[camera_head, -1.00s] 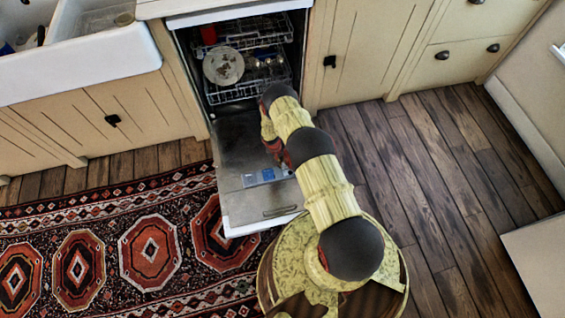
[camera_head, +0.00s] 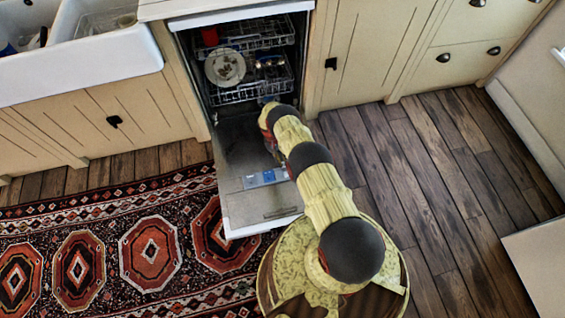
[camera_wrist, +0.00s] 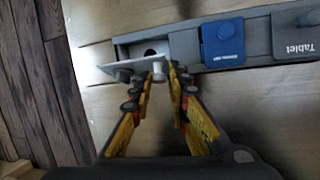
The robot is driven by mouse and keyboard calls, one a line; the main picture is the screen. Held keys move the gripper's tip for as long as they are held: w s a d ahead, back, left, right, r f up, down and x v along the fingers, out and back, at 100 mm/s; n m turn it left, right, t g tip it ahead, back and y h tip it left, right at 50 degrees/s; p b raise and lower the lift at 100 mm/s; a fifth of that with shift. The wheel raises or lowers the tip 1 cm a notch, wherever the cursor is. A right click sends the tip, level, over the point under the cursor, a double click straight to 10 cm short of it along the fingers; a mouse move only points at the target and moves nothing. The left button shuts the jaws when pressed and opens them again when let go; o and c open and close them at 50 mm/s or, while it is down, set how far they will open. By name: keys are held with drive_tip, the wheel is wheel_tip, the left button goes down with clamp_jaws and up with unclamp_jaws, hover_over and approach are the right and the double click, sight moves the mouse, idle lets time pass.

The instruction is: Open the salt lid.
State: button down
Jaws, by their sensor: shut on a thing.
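A grey dispenser strip (camera_wrist: 186,47) is set in the inner face of the open dishwasher door (camera_head: 258,205); it also shows in the head view (camera_head: 250,181). At its left end a pale lid (camera_wrist: 128,67) stands tilted away from an open compartment (camera_wrist: 146,49) with a dark round hole inside. No label shows on this lid; I take it as the salt lid. My gripper (camera_wrist: 162,75) is shut on the small pale knob at this lid's right side. In the head view, my arm partly hides the gripper and the lids are too small to read.
A blue lid (camera_wrist: 223,43) and a grey lid marked Tablet (camera_wrist: 297,35) sit closed to the right on the strip. The dishwasher's lower rack (camera_head: 232,92) with a plate stands behind the door. A patterned rug (camera_head: 110,250) lies left; wood floor (camera_head: 440,170) is clear right.

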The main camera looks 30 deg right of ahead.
drive_tip(key=shift+w+d+f+g, duration=0.15)
drive_tip(key=shift+w+d+g, duration=0.05)
drive_tip(key=shift+d+g, duration=0.2)
drive_tip(key=shift+s+g, duration=0.1)
drive_tip(key=shift+g, duration=0.2)
drive_tip(key=c, duration=1.7)
unclamp_jaws()
drive_tip(key=shift+a, duration=0.1)
drive_tip(key=shift+c, duration=0.2)
drive_tip(key=shift+a, duration=0.1)
drive_tip(key=shift+w+r, duration=0.2)
drive_tip(key=shift+r, duration=0.1)
drive_tip(key=d+v, duration=0.1)
drive_tip(key=v, duration=1)
drive_tip(key=shift+a+r, duration=0.3)
drive_tip(key=shift+a, duration=0.1)
